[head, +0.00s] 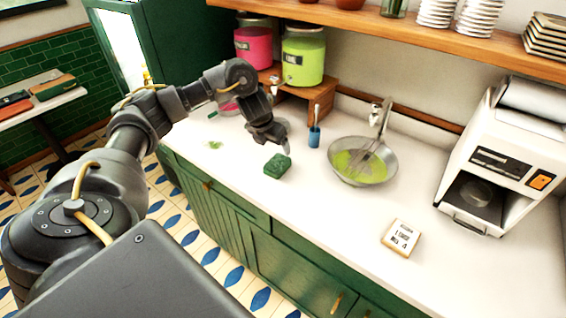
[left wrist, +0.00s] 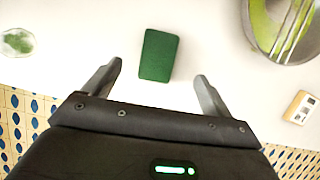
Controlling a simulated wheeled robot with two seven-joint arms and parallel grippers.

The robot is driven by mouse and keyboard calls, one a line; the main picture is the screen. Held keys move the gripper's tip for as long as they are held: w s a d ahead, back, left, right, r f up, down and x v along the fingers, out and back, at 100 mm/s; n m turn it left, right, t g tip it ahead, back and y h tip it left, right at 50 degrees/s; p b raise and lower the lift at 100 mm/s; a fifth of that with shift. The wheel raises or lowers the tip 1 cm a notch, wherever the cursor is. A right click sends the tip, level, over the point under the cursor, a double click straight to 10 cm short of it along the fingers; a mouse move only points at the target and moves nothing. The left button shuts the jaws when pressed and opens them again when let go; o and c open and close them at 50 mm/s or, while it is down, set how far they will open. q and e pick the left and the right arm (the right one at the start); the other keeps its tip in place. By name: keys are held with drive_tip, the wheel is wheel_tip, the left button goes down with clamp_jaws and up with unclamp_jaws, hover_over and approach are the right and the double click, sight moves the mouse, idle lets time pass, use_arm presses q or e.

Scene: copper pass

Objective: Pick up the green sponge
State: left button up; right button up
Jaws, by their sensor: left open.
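The green sponge (head: 278,166) lies on the white counter near its front edge. In the left wrist view the sponge (left wrist: 158,55) is a dark green block lying ahead of the fingertips, a little left of the middle between them. My left gripper (head: 280,146) is just above and behind the sponge in the head view. Its fingers stand wide apart in the left wrist view (left wrist: 158,75), with bare counter between them and nothing held. I cannot tell from the frames whether any finger touches the sponge. My right gripper is not in view.
A metal bowl (head: 385,171) with green contents and a whisk stands right of the sponge. A blue cup (head: 314,137) with a brush stands behind it. A green splash (head: 215,145) is to the left.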

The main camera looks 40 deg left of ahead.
sight(279, 161)
use_arm(q)
drive_tip(key=x, duration=0.3)
drive_tip(key=shift+s+a+f+b, duration=0.1)
drive_tip(key=shift+s+f+b, duration=0.1)
drive_tip(key=shift+s+b, duration=0.1)
drive_tip(key=shift+x, duration=1.1)
drive_tip(key=shift+w, duration=0.2)
drive_tip(key=shift+f+p, duration=0.15)
drive_tip(key=shift+p, duration=0.2)
drive_tip(key=p+x, duration=0.1)
drive_tip(key=x, duration=0.3)
drive_tip(key=shift+f, duration=0.4)
drive_tip(key=shift+r, duration=0.1)
drive_tip(key=c, duration=1.1)
drive_tip(key=shift+o, duration=0.2)
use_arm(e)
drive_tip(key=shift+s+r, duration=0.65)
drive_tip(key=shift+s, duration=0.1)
